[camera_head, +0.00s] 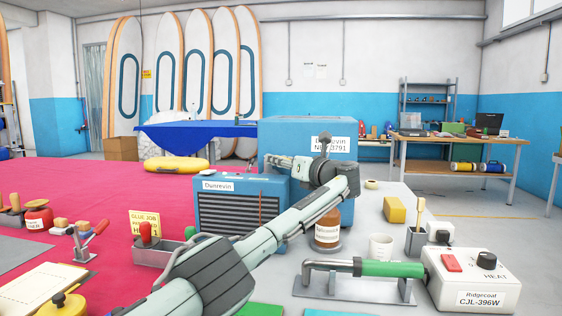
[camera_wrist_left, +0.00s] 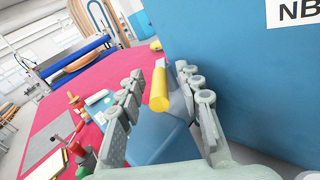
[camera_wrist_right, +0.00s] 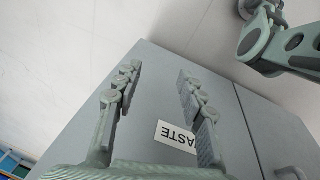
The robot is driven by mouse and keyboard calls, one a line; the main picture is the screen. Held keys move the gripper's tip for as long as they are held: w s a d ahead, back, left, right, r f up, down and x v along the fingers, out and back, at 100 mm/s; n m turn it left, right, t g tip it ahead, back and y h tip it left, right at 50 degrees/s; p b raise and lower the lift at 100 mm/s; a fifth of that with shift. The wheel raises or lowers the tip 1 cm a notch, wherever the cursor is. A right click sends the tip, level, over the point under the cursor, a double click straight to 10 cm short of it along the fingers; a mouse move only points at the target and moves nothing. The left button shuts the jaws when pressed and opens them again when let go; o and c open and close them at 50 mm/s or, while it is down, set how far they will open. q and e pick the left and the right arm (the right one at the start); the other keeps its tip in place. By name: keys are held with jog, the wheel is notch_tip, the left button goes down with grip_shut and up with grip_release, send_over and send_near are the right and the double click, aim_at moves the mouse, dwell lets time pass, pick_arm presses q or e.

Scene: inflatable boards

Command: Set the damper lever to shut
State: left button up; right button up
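The large blue unit (camera_head: 285,133) stands at centre, behind the smaller blue louvred box (camera_head: 207,208). My left arm reaches over the smaller box, with its gripper (camera_head: 283,162) close against the large unit's front. In the left wrist view a lever with a yellow grip (camera_wrist_left: 158,88), apparently the damper lever, stands between the fingers of my left gripper (camera_wrist_left: 160,74). The fingers are apart, with gaps on both sides of the grip. I cannot make out the lever in the head view. My right gripper (camera_wrist_right: 158,72) is open and empty, facing a grey cabinet (camera_wrist_right: 150,95).
A red toggle clamp (camera_head: 86,240) and a yellow sign (camera_head: 144,222) stand on the left.

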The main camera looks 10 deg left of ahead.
pick_arm(q)
jog(key=v, duration=1.2)
jog(key=shift+r, duration=0.1)
